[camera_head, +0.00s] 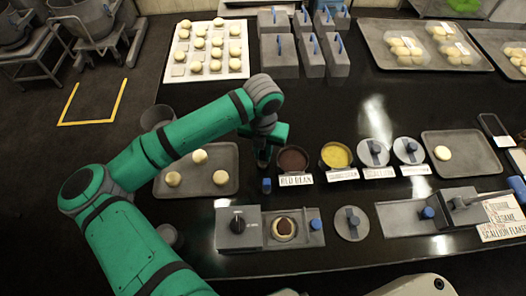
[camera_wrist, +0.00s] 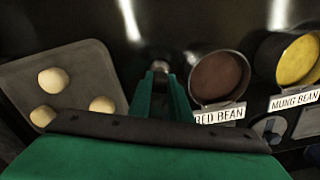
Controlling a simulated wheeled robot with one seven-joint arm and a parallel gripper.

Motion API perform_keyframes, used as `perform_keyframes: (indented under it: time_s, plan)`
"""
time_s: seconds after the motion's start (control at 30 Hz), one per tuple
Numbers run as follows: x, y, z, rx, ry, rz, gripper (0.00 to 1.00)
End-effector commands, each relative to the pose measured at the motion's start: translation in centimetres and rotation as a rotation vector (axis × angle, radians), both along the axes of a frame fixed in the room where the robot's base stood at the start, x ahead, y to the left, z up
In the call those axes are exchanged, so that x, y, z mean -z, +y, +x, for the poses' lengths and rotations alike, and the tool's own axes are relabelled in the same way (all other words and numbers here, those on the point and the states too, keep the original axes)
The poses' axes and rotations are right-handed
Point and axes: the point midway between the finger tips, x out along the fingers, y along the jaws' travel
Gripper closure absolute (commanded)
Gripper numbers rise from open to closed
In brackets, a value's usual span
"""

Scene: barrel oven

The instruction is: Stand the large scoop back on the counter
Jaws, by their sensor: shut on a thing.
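My gripper (camera_head: 264,148) is low over the black counter, between the left dough tray and the red bean bowl. In the wrist view my gripper (camera_wrist: 160,84) points away from the camera, its fingers close together. A small grey part of the large scoop (camera_wrist: 160,67) shows at the fingertips; the fingers hide most of the rest. I cannot tell whether its base touches the counter (camera_head: 330,120). A small blue-topped piece (camera_head: 267,185) stands just below my gripper in the head view; I cannot tell whether it is separate from the held scoop.
The dough tray (camera_head: 228,184) is close on the left. The red bean bowl (camera_head: 292,160) is close on the right, with its label (camera_head: 296,180) in front. The yellow mung bean bowl (camera_head: 336,156) is beyond. A press unit (camera_head: 238,226) sits nearer the front edge.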

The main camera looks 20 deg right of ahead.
Motion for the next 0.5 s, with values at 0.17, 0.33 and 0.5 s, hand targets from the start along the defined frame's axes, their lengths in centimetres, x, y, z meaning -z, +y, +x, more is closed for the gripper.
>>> perform_keyframes:
  time_s: [0.17, 0.33, 0.5]
  plan:
    - [0.19, 0.0, 0.0, 0.0, 0.0, 0.0, 1.0]
    - [0.37, -0.01, 0.0, 0.0, 0.001, -0.001, 1.0]
    - [0.54, -0.02, -0.01, 0.0, 0.001, -0.001, 1.0]
